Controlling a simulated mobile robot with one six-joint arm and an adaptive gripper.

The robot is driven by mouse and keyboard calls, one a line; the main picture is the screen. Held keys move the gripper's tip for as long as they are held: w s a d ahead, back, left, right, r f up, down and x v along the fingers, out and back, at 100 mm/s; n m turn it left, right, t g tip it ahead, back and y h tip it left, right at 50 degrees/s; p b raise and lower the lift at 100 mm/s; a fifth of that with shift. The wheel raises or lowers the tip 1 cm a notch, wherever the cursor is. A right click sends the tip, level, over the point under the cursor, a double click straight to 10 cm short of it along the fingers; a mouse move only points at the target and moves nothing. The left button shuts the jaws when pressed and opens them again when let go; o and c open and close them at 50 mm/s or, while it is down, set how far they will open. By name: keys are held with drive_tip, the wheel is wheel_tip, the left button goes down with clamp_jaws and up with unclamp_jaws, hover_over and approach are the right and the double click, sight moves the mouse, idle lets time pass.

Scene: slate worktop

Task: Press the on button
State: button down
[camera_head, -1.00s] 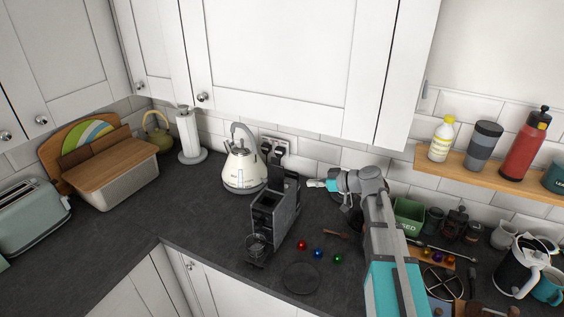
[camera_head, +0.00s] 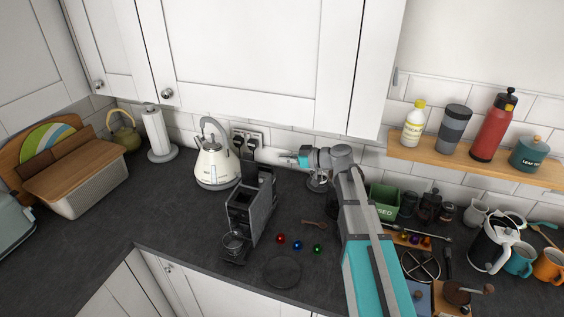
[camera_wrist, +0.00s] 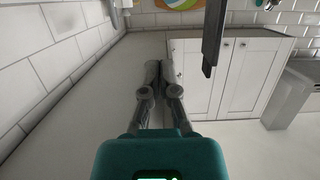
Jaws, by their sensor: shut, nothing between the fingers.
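A dark grey coffee machine (camera_head: 240,214) stands on the worktop in the head view, with its lid or lever raised at the back. No on button can be made out on it. My gripper (camera_head: 276,157) is behind and right of the machine, a little above its raised part, pointing left. In the wrist view my gripper's fingers (camera_wrist: 160,72) are together with nothing between them. A dark upright piece (camera_wrist: 212,38), seemingly the machine's raised part, shows to the right of the fingertips and apart from them.
A cream kettle (camera_head: 214,163) stands left of the machine, with wall sockets (camera_head: 247,138) behind. Red (camera_head: 281,239), blue (camera_head: 298,245) and green (camera_head: 317,250) small balls lie right of it, near a round dark disc (camera_head: 282,271). A wooden shelf (camera_head: 470,166) is at right.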

drive_tip(key=b, duration=0.2)
hover_over(261, 174)
drive_tip(key=shift+w+d+f, duration=0.1)
drive_tip(key=shift+d+f, duration=0.05)
drive_tip(key=shift+f, duration=0.45)
drive_tip(key=shift+w+d+f, duration=0.1)
drive_tip(key=shift+f, duration=0.45)
drive_tip(key=shift+a+f+b, duration=0.3)
drive_tip(key=shift+f+b, duration=1.65)
drive_tip(key=shift+b, duration=0.05)
drive_tip(key=shift+s+d+f+b, duration=0.1)
drive_tip(key=shift+f+b, duration=0.75)
drive_tip(key=shift+s, duration=0.1)
drive_tip(key=shift+r, duration=0.1)
